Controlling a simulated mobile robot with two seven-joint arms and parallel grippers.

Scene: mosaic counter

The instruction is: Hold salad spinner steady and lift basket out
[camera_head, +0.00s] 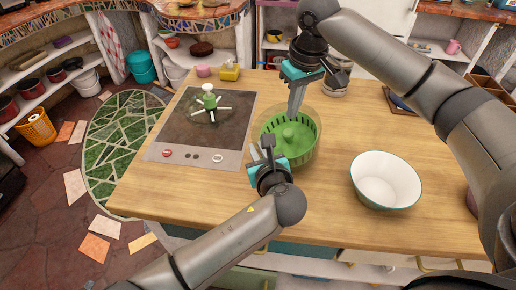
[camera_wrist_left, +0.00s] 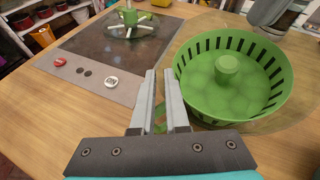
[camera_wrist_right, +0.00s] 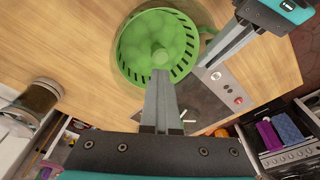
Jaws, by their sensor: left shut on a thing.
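The salad spinner has a clear bowl (camera_head: 317,145) on the wooden counter. Its green slotted basket (camera_head: 305,148) sits inside, with a round post in the middle, also seen in the left wrist view (camera_wrist_left: 228,70). My left gripper (camera_head: 256,158) is at the bowl's near left side, its fingers around a green handle (camera_wrist_right: 208,32); the left wrist view shows green between them. My right gripper (camera_head: 294,114) points down at the basket's far side. In the right wrist view its fingers (camera_wrist_right: 160,75) are together at the basket's rim, with nothing visible between them.
A clear lid with white spokes and a green knob (camera_head: 210,103) lies on the dark cooktop (camera_head: 180,120) to the left. A white bowl (camera_head: 385,180) stands on the right. A yellow object (camera_head: 230,71) and a cup (camera_head: 203,71) are at the back edge. The front counter is clear.

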